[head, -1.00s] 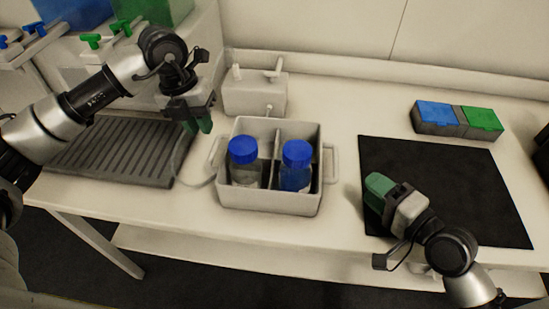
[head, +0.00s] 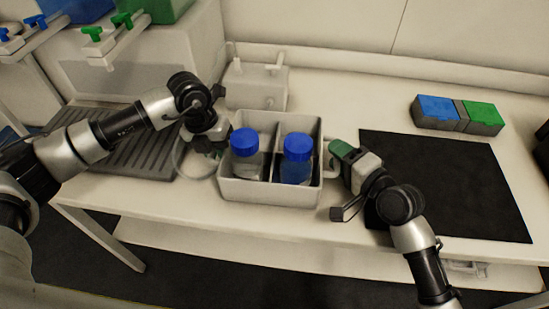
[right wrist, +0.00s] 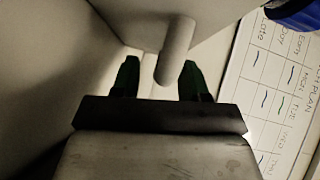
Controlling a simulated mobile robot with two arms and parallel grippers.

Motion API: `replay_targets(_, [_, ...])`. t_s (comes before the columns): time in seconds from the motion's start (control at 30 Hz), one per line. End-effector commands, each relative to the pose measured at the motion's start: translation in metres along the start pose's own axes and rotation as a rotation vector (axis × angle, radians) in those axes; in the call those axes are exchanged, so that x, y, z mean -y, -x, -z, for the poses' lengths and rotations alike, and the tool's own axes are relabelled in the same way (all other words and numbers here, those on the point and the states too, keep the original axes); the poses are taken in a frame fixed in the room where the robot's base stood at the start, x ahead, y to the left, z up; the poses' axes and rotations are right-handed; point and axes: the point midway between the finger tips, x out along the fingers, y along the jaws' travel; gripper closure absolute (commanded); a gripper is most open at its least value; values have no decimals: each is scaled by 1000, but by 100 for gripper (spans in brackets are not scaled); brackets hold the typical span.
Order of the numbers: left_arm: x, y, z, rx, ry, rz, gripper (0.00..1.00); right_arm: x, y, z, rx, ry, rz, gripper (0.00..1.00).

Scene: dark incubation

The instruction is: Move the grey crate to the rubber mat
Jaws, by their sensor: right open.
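The grey crate (head: 270,192) stands on the bench in the middle of the head view, with two compartments. A blue-capped bottle stands in each, the left one (head: 245,150) and the right one (head: 297,155). My left gripper (head: 216,148) is at the crate's left handle, which it hides; its fingers are too covered to read. My right gripper (head: 337,152) is at the right handle. In the right wrist view its green fingers (right wrist: 155,80) are apart, with the pale handle (right wrist: 175,50) showing between them. The flat black rubber mat (head: 450,180) lies bare to the right.
A dark ribbed tray (head: 140,155) lies at the left under my left arm. A pale box with posts (head: 255,88) stands behind the crate. A blue and green lidded box (head: 458,125) sits behind the mat. The bench's front edge is close to the crate.

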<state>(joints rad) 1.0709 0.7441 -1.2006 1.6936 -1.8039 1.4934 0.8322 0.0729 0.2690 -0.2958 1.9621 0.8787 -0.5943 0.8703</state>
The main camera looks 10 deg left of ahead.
Motion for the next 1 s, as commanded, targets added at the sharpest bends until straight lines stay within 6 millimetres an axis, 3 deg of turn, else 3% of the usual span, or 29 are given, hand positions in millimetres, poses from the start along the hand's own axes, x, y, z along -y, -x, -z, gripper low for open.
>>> replay_targets(0.3, [0, -3, 0, 0, 0, 0, 80, 0, -2, 0, 1, -1, -1, 56])
replay_targets(0.43, [0, -2, 0, 0, 0, 0, 98, 0, -2, 0, 0, -1, -1, 74])
replay_targets(0.6, [0, -2, 0, 0, 0, 0, 100, 0, -2, 0, 0, -1, -1, 100])
replay_targets(1.0, [0, 0, -1, 3, 0, 1, 100, 2, -2, 0, -1, 0, 2, 100])
